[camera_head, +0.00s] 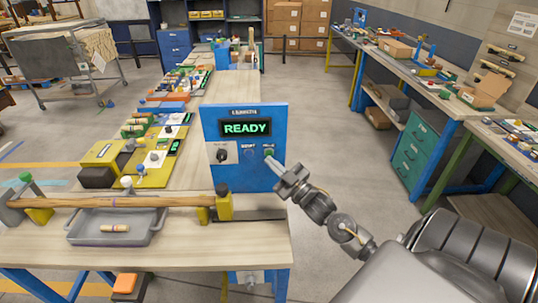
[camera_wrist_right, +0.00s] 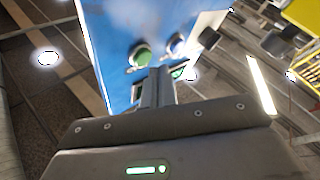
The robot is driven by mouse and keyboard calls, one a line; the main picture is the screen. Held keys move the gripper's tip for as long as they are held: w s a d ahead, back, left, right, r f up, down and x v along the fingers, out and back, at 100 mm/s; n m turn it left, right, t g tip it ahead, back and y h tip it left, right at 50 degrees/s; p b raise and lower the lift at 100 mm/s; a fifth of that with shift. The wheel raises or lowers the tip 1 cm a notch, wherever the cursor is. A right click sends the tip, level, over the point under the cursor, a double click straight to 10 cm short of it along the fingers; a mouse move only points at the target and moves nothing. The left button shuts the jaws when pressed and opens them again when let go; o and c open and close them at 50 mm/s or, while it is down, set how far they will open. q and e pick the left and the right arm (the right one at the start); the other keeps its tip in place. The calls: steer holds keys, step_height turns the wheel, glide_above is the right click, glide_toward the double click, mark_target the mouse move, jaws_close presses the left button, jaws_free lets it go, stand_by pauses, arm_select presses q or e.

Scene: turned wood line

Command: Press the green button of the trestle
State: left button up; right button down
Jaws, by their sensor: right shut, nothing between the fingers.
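The blue trestle panel (camera_head: 228,179) stands upright at the right edge of the wooden bench, with a lit screen (camera_head: 246,128) reading READY in green. Below the screen are a black knob at the left, a blue button in the middle and the green button (camera_head: 269,152) at the right. My right gripper (camera_head: 270,163) is shut and empty, its fingertips close to the green button. In the right wrist view the panel appears turned over; the fingertips (camera_wrist_right: 160,72) overlap it beside the green button (camera_wrist_right: 139,56). I cannot tell whether they touch. My left gripper is out of view.
A grey tray (camera_head: 82,234) and a long turned wood piece (camera_head: 130,201) lie on the near bench. Several small parts and fixtures line the bench behind. A workbench with green drawers (camera_head: 415,150) stands at the right. The floor between is clear.

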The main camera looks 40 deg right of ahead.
steer(key=shift+d, duration=0.1)
stand_by(0.6)
steer(key=shift+w+d, duration=0.2)
steer(key=shift+w, duration=0.15)
steer(key=shift+w+d, duration=0.2)
steer(key=shift+w, duration=0.05)
stand_by(0.8)
steer(key=shift+s+a, duration=0.1)
steer(key=shift+s+a+p, duration=0.35)
steer(key=shift+s+a, duration=0.05)
steer(key=shift+s, duration=0.15)
steer(key=s+a+p, duration=0.1)
steer(key=s, duration=0.1)
steer(key=s+a+p, duration=0.1)
steer(key=s+a, duration=0.1)
stand_by(0.5)
